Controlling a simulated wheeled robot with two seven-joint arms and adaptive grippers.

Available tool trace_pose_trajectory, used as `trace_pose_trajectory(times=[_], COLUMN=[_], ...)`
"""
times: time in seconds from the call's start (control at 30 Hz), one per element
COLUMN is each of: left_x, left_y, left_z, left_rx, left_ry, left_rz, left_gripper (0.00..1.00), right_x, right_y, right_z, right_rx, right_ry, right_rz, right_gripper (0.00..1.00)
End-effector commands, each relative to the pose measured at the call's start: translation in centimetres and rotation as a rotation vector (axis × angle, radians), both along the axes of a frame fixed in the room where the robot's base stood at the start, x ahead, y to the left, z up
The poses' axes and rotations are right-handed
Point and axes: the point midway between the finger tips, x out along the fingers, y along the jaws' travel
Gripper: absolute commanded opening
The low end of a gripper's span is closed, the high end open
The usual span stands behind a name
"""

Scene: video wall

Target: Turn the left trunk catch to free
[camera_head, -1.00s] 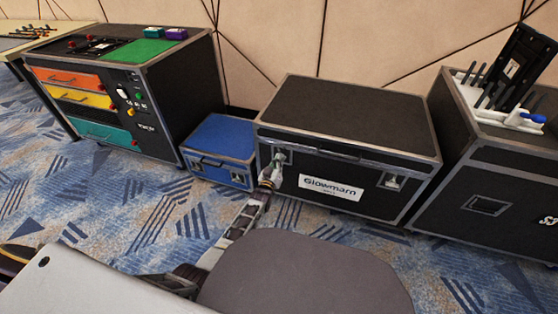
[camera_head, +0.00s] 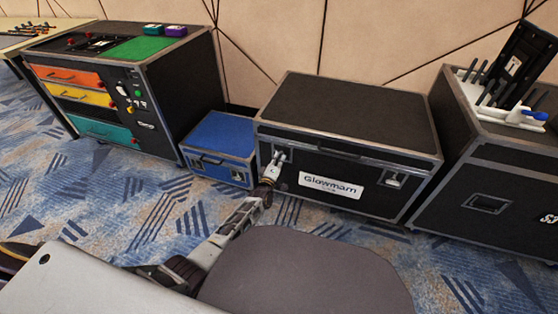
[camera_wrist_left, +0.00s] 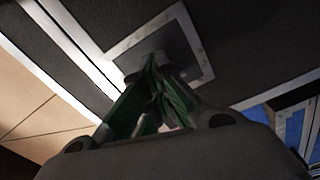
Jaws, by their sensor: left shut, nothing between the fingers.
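The black trunk (camera_head: 345,115) with silver edges and a white "Glowmarn" label stands closed by the wall. Its left catch (camera_head: 284,155) is on the front face, partly hidden by my left gripper. The catch's recessed plate (camera_wrist_left: 196,50) fills the upper middle of the left wrist view. My left gripper (camera_head: 276,162) is at this catch with its fingers together, holding nothing. In the left wrist view the fingertips (camera_wrist_left: 158,62) overlap the plate; whether they touch it I cannot tell. The right catch (camera_head: 396,180) shows clear. My right gripper is not in view.
A blue case (camera_head: 222,145) stands just left of the trunk. Further left is a black drawer cabinet (camera_head: 165,80) with orange, yellow and teal drawers. Another black case (camera_head: 485,190) stands close on the right. Patterned carpet in front is open.

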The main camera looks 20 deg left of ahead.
Motion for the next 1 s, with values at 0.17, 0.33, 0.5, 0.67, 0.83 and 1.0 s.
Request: trace_pose_trajectory(times=[0.17,0.33,0.5,0.67,0.83,1.0], left_x=[0.41,0.42,0.42,0.41,0.41,0.41], left_y=[0.15,0.12,0.11,0.11,0.12,0.13], left_z=[0.57,0.65,0.67,0.7,0.71,0.71], left_rx=[-0.132,-0.219,-0.263,-0.277,-0.277,-0.277], left_ry=[-0.007,-0.004,-0.002,-0.001,-0.001,-0.002], left_rz=[0.001,0.001,0.0,0.0,0.0,0.001], left_gripper=[0.0,0.0,0.0,0.0,0.0,0.05], right_x=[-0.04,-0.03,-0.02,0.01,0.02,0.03], right_y=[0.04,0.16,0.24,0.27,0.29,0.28], right_z=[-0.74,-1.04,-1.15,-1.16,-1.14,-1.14], right_rx=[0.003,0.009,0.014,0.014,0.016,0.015], right_ry=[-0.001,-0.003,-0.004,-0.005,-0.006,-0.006], right_rz=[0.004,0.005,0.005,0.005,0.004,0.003], right_gripper=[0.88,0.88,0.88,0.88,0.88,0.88])
